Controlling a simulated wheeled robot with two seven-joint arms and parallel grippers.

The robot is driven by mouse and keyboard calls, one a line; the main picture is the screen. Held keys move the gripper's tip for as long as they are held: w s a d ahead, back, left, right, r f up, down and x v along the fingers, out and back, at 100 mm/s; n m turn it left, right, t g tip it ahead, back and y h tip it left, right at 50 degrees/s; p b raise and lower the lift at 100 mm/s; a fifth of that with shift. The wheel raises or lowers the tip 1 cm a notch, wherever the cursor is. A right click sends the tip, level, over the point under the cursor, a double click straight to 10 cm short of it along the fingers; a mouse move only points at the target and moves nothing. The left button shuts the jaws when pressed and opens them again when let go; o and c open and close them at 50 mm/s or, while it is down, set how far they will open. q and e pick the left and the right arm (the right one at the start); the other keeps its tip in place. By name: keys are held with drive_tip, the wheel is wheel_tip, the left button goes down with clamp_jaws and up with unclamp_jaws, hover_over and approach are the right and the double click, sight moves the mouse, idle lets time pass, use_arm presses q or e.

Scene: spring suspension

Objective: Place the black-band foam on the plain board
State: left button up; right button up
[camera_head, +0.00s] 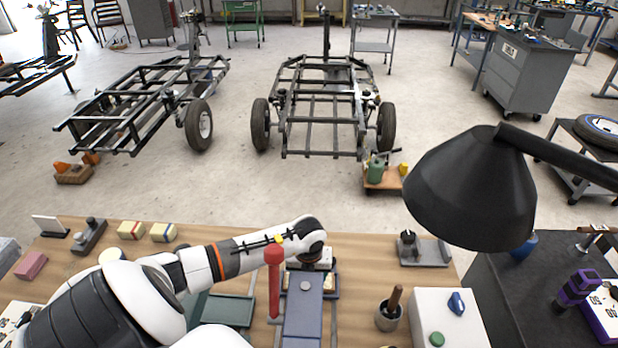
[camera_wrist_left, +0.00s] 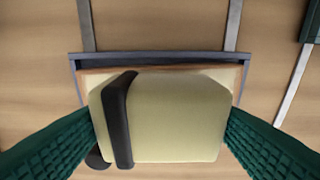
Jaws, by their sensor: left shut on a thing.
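The black-band foam (camera_wrist_left: 170,118) is a pale yellow block with a black band (camera_wrist_left: 117,120) near its left side in the left wrist view. My left gripper (camera_head: 312,262) is shut on it, with a green ribbed pad at each side. A light wooden board (camera_wrist_left: 160,70) shows as a thin edge just past the foam, inside a blue-grey tray (camera_wrist_left: 160,56). The foam covers most of the board, so its face is hidden. I cannot tell whether the foam touches the board. My right gripper is not in view.
A blue-grey block (camera_head: 303,308) and a red upright tool (camera_head: 273,280) stand close in front of my left gripper. A green tray (camera_head: 222,309) lies left. Other foams (camera_head: 131,258) lie at the left. A black lamp (camera_head: 472,190) hangs at the right.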

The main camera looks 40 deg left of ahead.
use_arm(q)
drive_tip(key=shift+f, duration=0.15)
drive_tip(key=o, duration=0.9)
drive_tip(key=shift+o, duration=0.2)
drive_tip(key=shift+r, duration=0.65)
drive_tip(key=r, duration=0.2)
drive_tip(key=r+b, duration=0.1)
drive_tip(key=r, duration=0.3)
drive_tip(key=shift+s+d+b, duration=0.3)
drive_tip(key=shift+r, duration=0.3)
